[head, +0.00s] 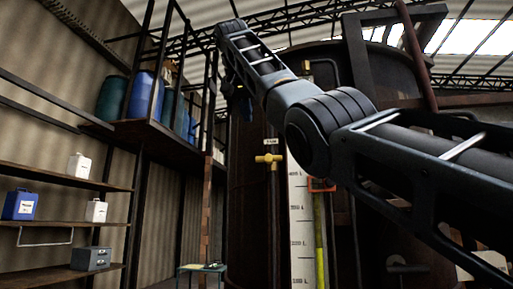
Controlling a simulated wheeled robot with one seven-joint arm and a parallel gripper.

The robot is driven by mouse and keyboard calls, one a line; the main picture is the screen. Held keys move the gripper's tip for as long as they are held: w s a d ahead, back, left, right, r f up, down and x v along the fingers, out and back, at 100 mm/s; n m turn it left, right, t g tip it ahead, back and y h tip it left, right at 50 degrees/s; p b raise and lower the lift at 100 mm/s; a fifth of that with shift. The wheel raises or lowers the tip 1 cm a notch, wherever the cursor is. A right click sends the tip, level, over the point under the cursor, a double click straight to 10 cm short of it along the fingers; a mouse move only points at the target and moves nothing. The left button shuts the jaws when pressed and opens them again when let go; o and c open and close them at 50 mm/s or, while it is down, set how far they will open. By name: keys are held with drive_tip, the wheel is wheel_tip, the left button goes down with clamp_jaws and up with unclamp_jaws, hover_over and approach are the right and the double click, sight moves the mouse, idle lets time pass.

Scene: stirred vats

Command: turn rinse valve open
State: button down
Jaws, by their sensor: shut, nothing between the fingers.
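A yellow valve handle (269,158) sits on a vertical pipe at the front of the big dark vat (252,215). The handle lies level, across the pipe. A small white label (271,142) is above it, too small to read surely, so I cannot tell if this is the rinse valve. An orange-red fitting (321,185) is on a yellow pipe to the right, partly behind my arm. My gripper (238,116) hangs from the arm's far end, above and left of the yellow handle and apart from it in the picture. It is small, dark and shut, with nothing held.
A white level scale (300,230) runs down the vat. Shelves (65,223) with a blue container (21,204) and white jugs stand at the left. Blue drums (142,95) stand on a high platform. A small table (202,268) is low in the middle. My arm crosses the right side.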

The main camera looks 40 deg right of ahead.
wheel_tip(320, 180, up, 2)
drive_tip(key=s, duration=0.2)
drive_tip(key=p, duration=0.2)
hover_over(270, 160)
drive_tip(key=w+a, duration=0.1)
drive_tip(key=a, duration=0.3)
wheel_tip(270, 160, down, 8)
drive_tip(key=shift+w+d+f, duration=0.15)
drive_tip(key=shift+d+f, duration=0.1)
drive_tip(key=shift+f, duration=0.45)
drive_tip(key=shift+f+g+b, duration=0.1)
drive_tip(key=shift+g+b, duration=0.2)
drive_tip(key=shift+b, duration=0.1)
